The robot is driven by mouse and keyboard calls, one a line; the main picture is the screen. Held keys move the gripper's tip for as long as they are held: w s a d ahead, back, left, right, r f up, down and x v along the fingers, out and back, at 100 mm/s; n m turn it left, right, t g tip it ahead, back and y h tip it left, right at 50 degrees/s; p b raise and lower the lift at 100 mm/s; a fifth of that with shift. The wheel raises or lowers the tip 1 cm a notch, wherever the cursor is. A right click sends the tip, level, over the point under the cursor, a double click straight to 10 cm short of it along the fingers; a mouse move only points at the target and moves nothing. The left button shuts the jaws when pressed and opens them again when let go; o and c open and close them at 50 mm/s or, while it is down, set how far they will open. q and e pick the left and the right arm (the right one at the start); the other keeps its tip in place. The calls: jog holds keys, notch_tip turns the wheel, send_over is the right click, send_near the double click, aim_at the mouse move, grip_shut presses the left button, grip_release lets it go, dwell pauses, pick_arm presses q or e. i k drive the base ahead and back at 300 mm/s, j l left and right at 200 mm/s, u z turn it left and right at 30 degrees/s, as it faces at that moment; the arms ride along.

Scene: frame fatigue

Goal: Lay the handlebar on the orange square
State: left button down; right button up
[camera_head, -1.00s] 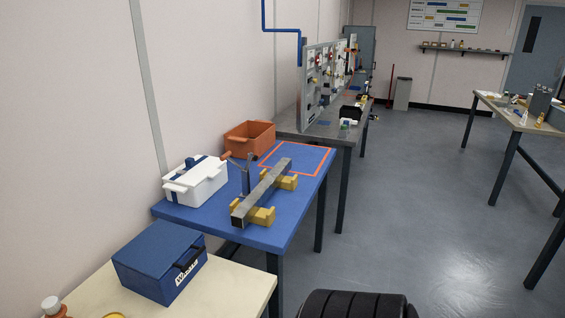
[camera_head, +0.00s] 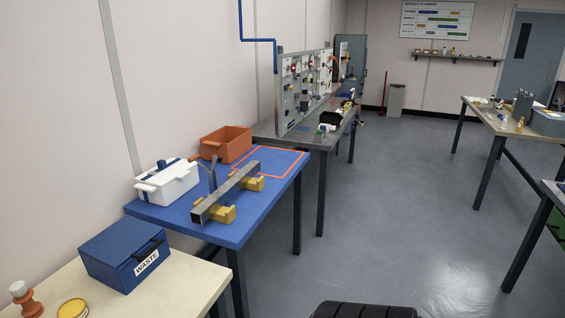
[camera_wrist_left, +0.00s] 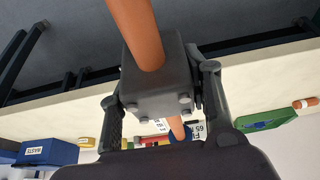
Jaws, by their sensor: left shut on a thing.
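The handlebar, an orange-brown tube (camera_wrist_left: 136,30) with a dark bolted clamp block (camera_wrist_left: 156,85) around it, fills the middle of the left wrist view. My left gripper (camera_wrist_left: 160,95) is shut on the clamp block, one finger on each side. One tube end sticks up towards the camera; the other shows below the block. The orange square (camera_head: 295,166) is an outline on the far part of the blue table (camera_head: 262,205) in the head view. Its inside looks bare. Neither gripper shows in the head view.
On the blue table stand a grey beam on yellow supports (camera_head: 226,190), a white box (camera_head: 168,184) and an orange bin (camera_head: 226,144). A blue waste box (camera_head: 124,250) and a yellow tin (camera_head: 73,308) stand on the nearer pale table.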

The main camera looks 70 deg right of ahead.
aim_at(264, 166)
jog(key=l+z, duration=0.1)
jog(key=z, duration=0.3)
jog(key=l+z, duration=0.1)
jog(key=z, duration=0.25)
jog(key=l+z, duration=0.1)
jog(key=z, duration=0.3)
jog(key=i+l, duration=0.2)
jog(key=l, duration=0.25)
jog(key=i+l, duration=0.15)
jog(key=l, duration=0.3)
jog(key=i+l, duration=0.2)
jog(key=l, duration=0.25)
jog(key=i+l, duration=0.2)
jog(key=l, duration=0.25)
jog(key=i+l, duration=0.15)
jog(key=l, duration=0.3)
jog(key=i+l, duration=0.2)
jog(key=l, duration=0.25)
jog(key=i+l, duration=0.2)
jog(key=l, duration=0.25)
jog(key=i+l, duration=0.15)
jog(key=l, duration=0.3)
